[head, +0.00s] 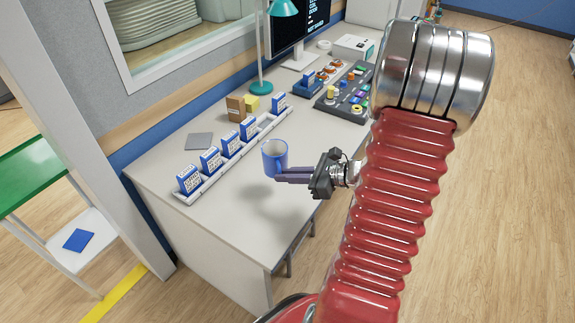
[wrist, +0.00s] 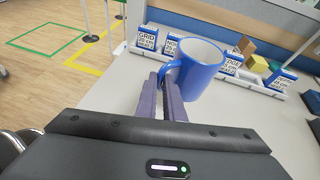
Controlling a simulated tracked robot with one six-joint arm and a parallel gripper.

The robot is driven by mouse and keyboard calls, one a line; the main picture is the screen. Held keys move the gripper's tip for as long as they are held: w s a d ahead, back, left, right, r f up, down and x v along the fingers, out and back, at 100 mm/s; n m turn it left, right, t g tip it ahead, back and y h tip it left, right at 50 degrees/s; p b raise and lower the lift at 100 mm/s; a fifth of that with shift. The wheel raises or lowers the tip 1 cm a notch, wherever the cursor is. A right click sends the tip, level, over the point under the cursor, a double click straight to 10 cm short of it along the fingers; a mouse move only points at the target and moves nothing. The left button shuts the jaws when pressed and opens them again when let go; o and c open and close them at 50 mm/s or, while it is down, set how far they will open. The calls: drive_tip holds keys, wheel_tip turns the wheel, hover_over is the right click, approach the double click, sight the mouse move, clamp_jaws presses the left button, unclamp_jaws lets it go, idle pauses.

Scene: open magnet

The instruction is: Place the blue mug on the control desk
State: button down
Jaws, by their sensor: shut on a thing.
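The blue mug (head: 275,155) has a pale inside and is upright in my gripper (head: 280,176). My gripper's two purple fingers are shut on the mug's handle side. In the wrist view the mug (wrist: 193,68) is at the fingertips (wrist: 168,84), with its open top facing up. The control desk (head: 235,220) is a pale grey-white desk under the mug. A soft shadow lies on the desk below and left of the mug, so the mug appears held above the surface. The mug's exact height is hard to tell.
A long white rack (head: 240,147) with several blue-and-white boxes runs along the desk behind the mug. A control panel (head: 345,95), monitor (head: 298,25) and teal lamp (head: 262,85) stand farther back. A grey square (head: 198,141) lies at the left. The desk's front part is clear.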

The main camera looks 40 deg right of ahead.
drive_tip(key=shift+f, duration=0.1)
drive_tip(key=shift+w+f, duration=0.1)
drive_tip(key=shift+f, duration=2.7)
drive_tip(key=shift+f, duration=2.1)
drive_tip(key=c, duration=1.9)
unclamp_jaws()
drive_tip(key=shift+o, duration=0.2)
